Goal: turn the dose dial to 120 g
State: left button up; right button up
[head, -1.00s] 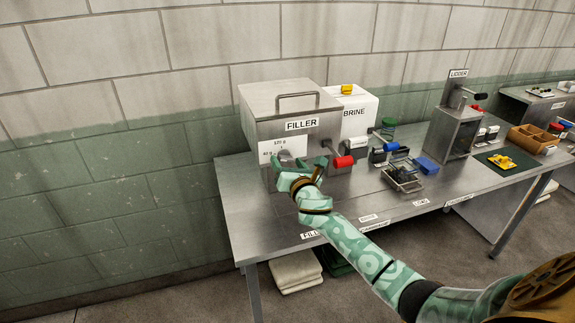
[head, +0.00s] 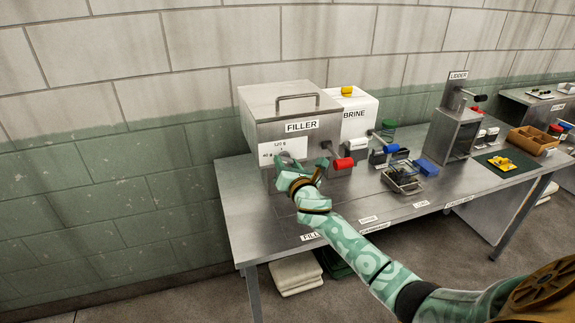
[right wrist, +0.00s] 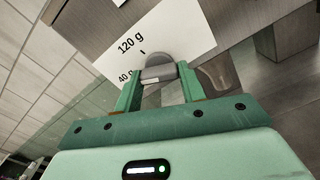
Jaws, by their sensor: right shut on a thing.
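The grey dose dial (right wrist: 157,62) sits on the front of the steel filler (head: 255,108), beside a white scale plate (right wrist: 150,38). The plate reads 120 g and 40 g, with a small dark tick near the dial. My right gripper (right wrist: 159,78) is shut on the dial, one green finger on each side. In the head view my right gripper (head: 302,168) is at the filler's front, and its fingers partly cover the dial. I cannot tell exactly which mark the dial points to. My left gripper is not in view.
A red-handled lever (head: 343,163) sticks out of the filler just right of my gripper. The brine box (head: 361,110), a blue-handled lever (head: 391,148) and the lidder (head: 455,133) stand further right. The front left of the steel table (head: 242,205) is clear.

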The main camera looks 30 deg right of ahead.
jog(key=m, duration=1)
jog(key=shift+r+m, duration=0.1)
jog(key=shift+m, duration=0.3)
dwell(0.4)
jog(key=o, duration=1)
jog(key=shift+s+a+p, duration=0.15)
jog(key=shift+s+p, duration=0.2)
jog(key=shift+s, duration=0.1)
jog(key=v, duration=1.5)
jog(key=shift+s+a, duration=0.1)
jog(key=shift+s, duration=0.1)
